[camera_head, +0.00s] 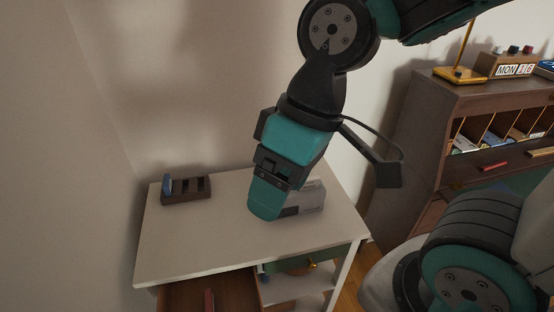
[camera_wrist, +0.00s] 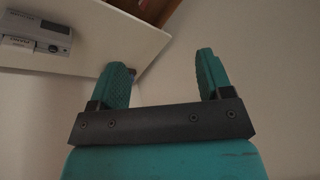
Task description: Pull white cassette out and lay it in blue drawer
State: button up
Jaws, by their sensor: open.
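A grey cassette player (camera_head: 308,198) sits on the right part of the white table, partly hidden behind my gripper (camera_head: 265,205). In the wrist view the player (camera_wrist: 48,26) is at the upper left. A pale block with a white label (camera_wrist: 18,42) shows at its near edge; it may be the white cassette, but I cannot tell how far it sticks out. My gripper (camera_wrist: 162,68) is open and empty, pointing down in the head view, left of the player. A dark green-blue drawer front (camera_head: 290,262) with a brass knob is under the table's right half; its inside is hidden.
A dark rack (camera_head: 187,190) with a blue cassette (camera_head: 167,184) stands at the table's left back.

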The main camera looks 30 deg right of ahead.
jog(key=w+d+f+m+p, duration=0.1)
jog(key=w+d+f+m, duration=0.15)
jog(key=w, duration=0.55)
jog(key=m+h+p, duration=0.4)
jog(key=m, duration=0.3)
send_over(309, 179)
notch_tip(309, 179, down, 15)
jog(key=shift+w+d+r, duration=0.1)
jog(key=shift+w, duration=0.05)
jog(key=shift+d+f+b, duration=0.1)
jog(key=shift+f+b, duration=0.15)
jog(key=shift+b, duration=0.05)
notch_tip(309, 179, down, 9)
jog(key=b, duration=0.6)
jog(key=shift+r, duration=0.15)
